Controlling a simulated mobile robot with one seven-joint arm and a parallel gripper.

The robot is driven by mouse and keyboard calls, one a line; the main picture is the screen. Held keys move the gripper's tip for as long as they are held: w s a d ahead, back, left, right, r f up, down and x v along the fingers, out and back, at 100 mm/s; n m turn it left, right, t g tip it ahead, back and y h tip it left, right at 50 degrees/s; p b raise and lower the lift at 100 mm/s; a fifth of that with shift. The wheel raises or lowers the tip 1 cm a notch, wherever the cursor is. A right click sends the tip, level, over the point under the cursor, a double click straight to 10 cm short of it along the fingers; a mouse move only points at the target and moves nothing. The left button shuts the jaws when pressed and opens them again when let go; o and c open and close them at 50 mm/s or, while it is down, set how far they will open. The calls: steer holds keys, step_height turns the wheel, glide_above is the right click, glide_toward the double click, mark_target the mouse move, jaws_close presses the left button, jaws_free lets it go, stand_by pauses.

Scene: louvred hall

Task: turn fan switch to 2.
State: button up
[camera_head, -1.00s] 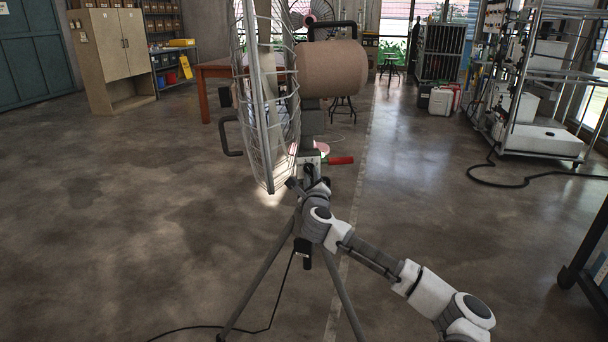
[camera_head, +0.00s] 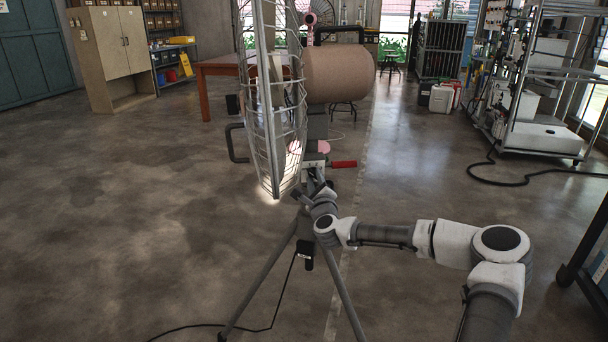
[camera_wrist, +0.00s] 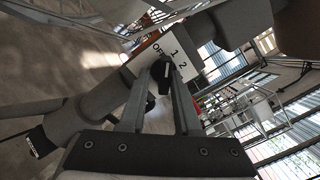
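The fan (camera_head: 276,110) stands on a tripod with its wire cage seen nearly edge-on in the head view and a brown motor housing (camera_head: 338,75) behind it. In the wrist view a white switch plate (camera_wrist: 181,57) carries the marks OFF, 1 and 2. A black knob (camera_wrist: 161,73) sits on it below the marks; which mark it points to is unclear. My gripper (camera_wrist: 160,82) has its two fingers apart, one on each side of the knob. I cannot tell whether they press on it. In the head view my gripper is at the fan's mount, small and partly hidden.
Tripod legs (camera_head: 344,298) spread below the fan, and a black cable (camera_head: 262,327) runs along the floor. A red-handled part (camera_head: 344,164) sticks out right of the mount. A wheeled metal rack (camera_head: 548,141) stands at the right. The floor at left is clear.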

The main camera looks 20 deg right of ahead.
steer(key=a+v, duration=0.1)
steer(key=v, duration=0.6)
steer(key=shift+w+a+f+y, duration=0.15)
steer(key=shift+f+y, duration=0.05)
steer(key=shift+y, duration=0.1)
